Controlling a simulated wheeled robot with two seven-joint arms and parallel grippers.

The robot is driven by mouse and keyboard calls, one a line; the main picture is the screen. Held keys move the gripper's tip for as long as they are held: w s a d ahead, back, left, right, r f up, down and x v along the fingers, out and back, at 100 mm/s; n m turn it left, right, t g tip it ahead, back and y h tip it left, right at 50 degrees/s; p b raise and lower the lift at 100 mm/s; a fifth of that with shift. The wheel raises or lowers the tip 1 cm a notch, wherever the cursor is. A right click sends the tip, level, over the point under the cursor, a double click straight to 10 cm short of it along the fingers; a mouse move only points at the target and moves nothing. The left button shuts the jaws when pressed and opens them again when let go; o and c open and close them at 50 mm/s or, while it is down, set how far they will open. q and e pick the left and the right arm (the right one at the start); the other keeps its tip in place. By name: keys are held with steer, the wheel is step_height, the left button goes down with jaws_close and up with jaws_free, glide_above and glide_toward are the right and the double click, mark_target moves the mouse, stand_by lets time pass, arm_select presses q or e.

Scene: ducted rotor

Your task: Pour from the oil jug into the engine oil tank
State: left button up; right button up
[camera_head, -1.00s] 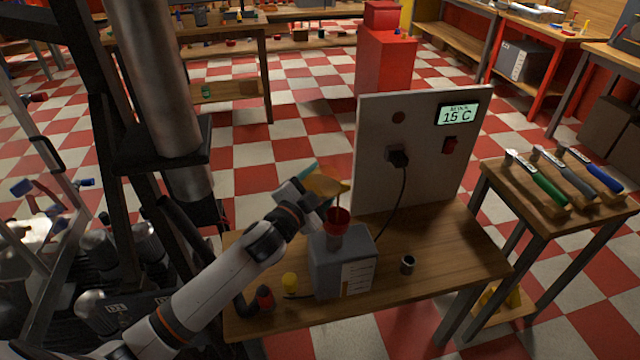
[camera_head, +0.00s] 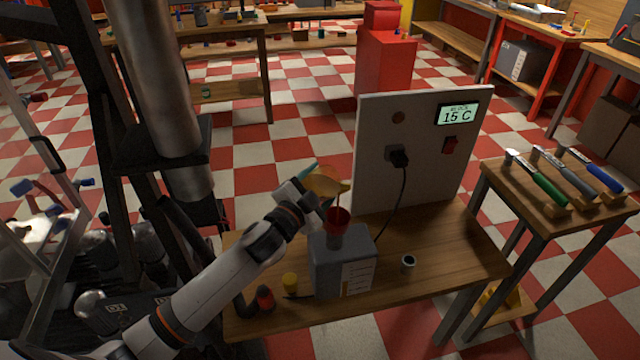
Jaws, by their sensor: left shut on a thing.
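The oil jug (camera_head: 328,184), orange-tan, is tilted with its spout to the right, over the red funnel (camera_head: 338,219). A thin dark stream of oil runs from the spout into the funnel. The funnel sits in the top of the grey engine oil tank (camera_head: 330,268), which stands on the wooden table and has a marked white scale on its front. My left gripper (camera_head: 312,192) is shut on the jug from the left; its fingers are partly hidden. My right gripper is not in view.
A white panel (camera_head: 420,185) with a 15 C display stands behind the tank, a black cable hanging from it.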

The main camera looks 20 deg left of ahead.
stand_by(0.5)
arm_select(q)
steer(key=shift+f+m, duration=0.1)
steer(key=shift+m, duration=0.4)
stand_by(2.6)
steer(key=shift+f+m, duration=0.1)
steer(key=shift+m, duration=0.4)
stand_by(2.6)
steer(key=shift+f+m, duration=0.1)
steer(key=shift+m, duration=0.4)
stand_by(0.8)
